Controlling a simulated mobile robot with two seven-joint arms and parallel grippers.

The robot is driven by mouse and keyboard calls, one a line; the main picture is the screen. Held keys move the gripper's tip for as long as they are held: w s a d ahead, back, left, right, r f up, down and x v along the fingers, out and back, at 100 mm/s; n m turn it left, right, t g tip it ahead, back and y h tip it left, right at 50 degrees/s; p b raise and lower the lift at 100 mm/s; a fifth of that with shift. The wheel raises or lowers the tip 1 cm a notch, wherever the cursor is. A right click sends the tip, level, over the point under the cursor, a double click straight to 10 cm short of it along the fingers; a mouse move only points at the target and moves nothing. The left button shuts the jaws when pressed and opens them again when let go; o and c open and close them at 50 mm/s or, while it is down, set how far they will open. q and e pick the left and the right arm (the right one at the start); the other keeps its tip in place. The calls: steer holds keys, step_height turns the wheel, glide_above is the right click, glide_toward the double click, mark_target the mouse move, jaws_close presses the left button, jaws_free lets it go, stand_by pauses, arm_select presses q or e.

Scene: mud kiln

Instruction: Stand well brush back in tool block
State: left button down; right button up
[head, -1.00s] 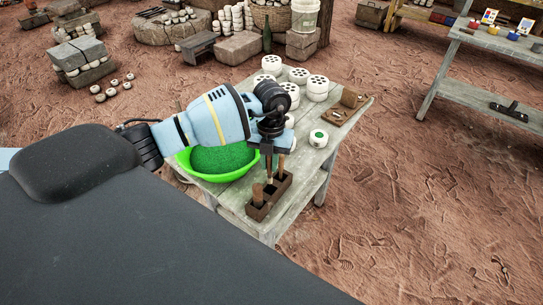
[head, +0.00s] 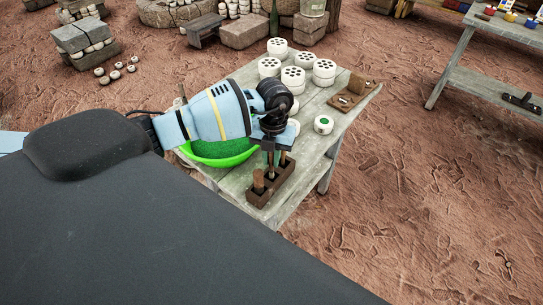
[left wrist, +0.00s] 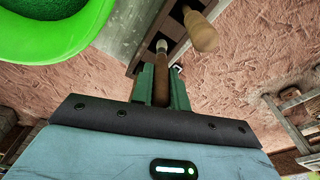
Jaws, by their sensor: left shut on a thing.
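My left gripper (head: 271,155) is over the dark wooden tool block (head: 272,188) at the table's near corner. It is shut on the well brush, whose brown handle (left wrist: 161,80) shows between the green fingers (left wrist: 161,88) in the left wrist view. The brush's pale lower end points at the block (left wrist: 150,52), at an open slot. I cannot tell how far it is inside. My right gripper is in neither view.
A green bowl (head: 222,160) with green contents is left of the block, partly behind my arm. White pierced cylinders (head: 293,77) stand farther back. A white pot with a green spot (head: 323,124) and a wooden board (head: 354,94) are at the right. Table between them is clear.

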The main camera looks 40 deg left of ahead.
mark_target(271, 166)
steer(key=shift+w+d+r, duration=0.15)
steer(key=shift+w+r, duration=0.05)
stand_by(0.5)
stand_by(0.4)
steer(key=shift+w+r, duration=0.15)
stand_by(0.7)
arm_select(q)
steer(key=shift+f, duration=0.95)
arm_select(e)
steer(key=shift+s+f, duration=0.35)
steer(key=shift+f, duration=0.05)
arm_select(q)
steer(key=shift+f, duration=0.6)
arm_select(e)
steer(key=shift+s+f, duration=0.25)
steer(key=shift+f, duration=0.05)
arm_select(q)
steer(key=c, duration=0.7)
jaws_free()
